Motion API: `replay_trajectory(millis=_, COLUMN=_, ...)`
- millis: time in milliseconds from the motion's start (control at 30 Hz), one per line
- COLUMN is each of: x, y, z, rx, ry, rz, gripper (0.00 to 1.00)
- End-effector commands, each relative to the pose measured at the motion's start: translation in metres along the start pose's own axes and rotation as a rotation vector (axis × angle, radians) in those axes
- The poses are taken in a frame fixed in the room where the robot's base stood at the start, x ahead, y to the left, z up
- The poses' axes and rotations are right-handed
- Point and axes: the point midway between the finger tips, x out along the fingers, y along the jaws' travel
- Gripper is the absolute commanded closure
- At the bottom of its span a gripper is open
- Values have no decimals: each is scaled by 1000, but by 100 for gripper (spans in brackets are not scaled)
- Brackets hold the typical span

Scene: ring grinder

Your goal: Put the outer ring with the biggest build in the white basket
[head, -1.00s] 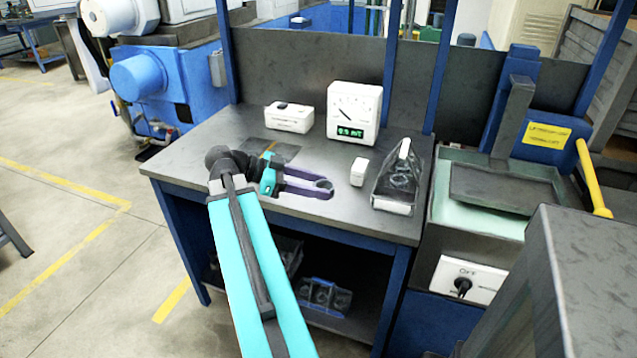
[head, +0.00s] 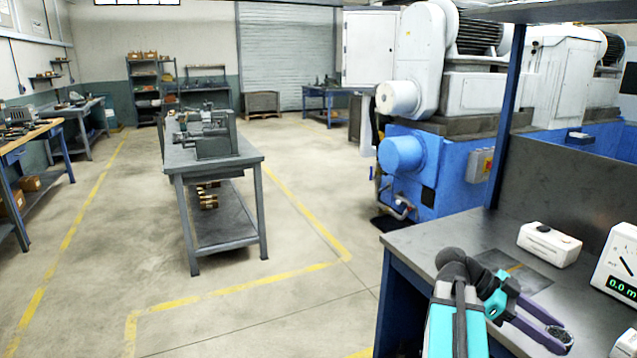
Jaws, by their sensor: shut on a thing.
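My gripper (head: 560,338) is at the lower right, over the front of the grey workbench (head: 440,240). Its purple fingers are closed on a small dark ring (head: 562,335) at the tips, mostly hidden by the fingers. I cannot tell the ring's size or build from here. The white gauge (head: 618,262) stands on the bench at the right edge, cut off, with a green display that seems to start with 0.0. No white basket shows in the current view.
A white box (head: 549,244) lies behind my gripper, near a dark plate (head: 515,268) on the bench. A grey table with a machine (head: 215,140) stands mid-floor. A blue and white machine (head: 430,150) stands beyond the bench. Open floor with yellow lines lies left.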

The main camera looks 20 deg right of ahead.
Motion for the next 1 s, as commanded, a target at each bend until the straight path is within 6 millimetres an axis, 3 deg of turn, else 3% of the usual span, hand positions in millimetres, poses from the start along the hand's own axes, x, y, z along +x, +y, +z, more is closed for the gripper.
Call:
replay_trajectory(millis=467, x=-98, y=-6, z=34, rx=-75, ry=1, rz=-181, gripper=87)
replay_trajectory(millis=1000, x=-208, y=-13, z=100, rx=-211, ry=1, rz=-506, gripper=87)
